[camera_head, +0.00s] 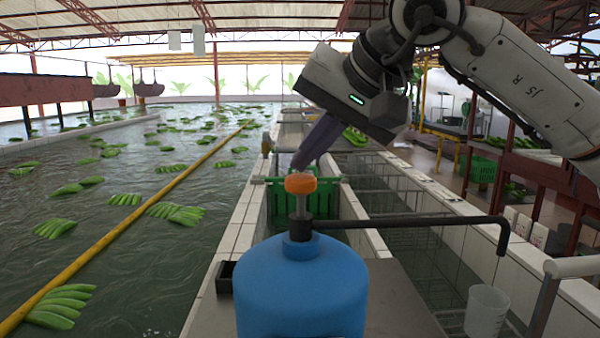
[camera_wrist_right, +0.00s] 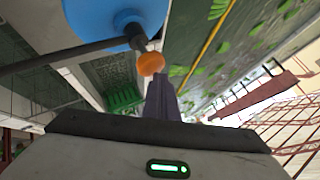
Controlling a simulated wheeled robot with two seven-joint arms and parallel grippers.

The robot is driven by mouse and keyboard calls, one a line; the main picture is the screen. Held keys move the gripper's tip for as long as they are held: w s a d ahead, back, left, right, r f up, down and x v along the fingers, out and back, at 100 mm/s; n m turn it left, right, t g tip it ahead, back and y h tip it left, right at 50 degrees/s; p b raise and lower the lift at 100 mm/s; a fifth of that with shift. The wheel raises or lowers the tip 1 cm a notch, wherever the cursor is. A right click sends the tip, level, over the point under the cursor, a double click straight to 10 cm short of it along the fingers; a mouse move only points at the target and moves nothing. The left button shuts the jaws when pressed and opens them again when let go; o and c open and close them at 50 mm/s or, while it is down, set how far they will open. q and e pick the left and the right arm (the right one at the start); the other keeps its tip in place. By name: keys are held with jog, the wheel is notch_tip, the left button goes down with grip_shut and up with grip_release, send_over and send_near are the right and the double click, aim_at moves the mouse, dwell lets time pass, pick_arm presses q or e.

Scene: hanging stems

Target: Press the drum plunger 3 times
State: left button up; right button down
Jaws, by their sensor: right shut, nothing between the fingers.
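The blue drum (camera_head: 300,290) stands at the front middle of the head view, with an orange plunger knob (camera_head: 300,183) on top of its upright metal rod (camera_head: 301,206). A dark spout pipe (camera_head: 410,222) runs right from the drum's neck and bends down. My right gripper (camera_head: 298,165) comes in from the upper right, shut and empty, with its fingertips just above the knob. In the right wrist view the shut fingers (camera_wrist_right: 163,85) point at the orange knob (camera_wrist_right: 150,63), with the blue drum (camera_wrist_right: 115,14) behind. I cannot tell whether the fingertips touch the knob. My left gripper is not in view.
A white cup (camera_head: 486,310) stands at the lower right, near the spout's end. A water tank with floating green banana bunches (camera_head: 62,306) and a yellow pole (camera_head: 110,235) fills the left. A green crate (camera_head: 335,205) sits behind the drum. Tiled walls run along the right.

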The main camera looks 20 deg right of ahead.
aim_at(306, 178)
jog(key=shift+f+b, duration=0.75)
jog(key=shift+f, duration=0.5)
dwell(0.8)
jog(key=shift+r, duration=0.1)
jog(key=shift+r+p, duration=1.3)
jog(key=shift+r, duration=0.15)
notch_tip(306, 178, up, 3)
jog(key=p, duration=0.2)
jog(key=shift+p, duration=0.3)
jog(key=shift+r+p, duration=0.5)
jog(key=shift+r, duration=1.1)
dwell(0.4)
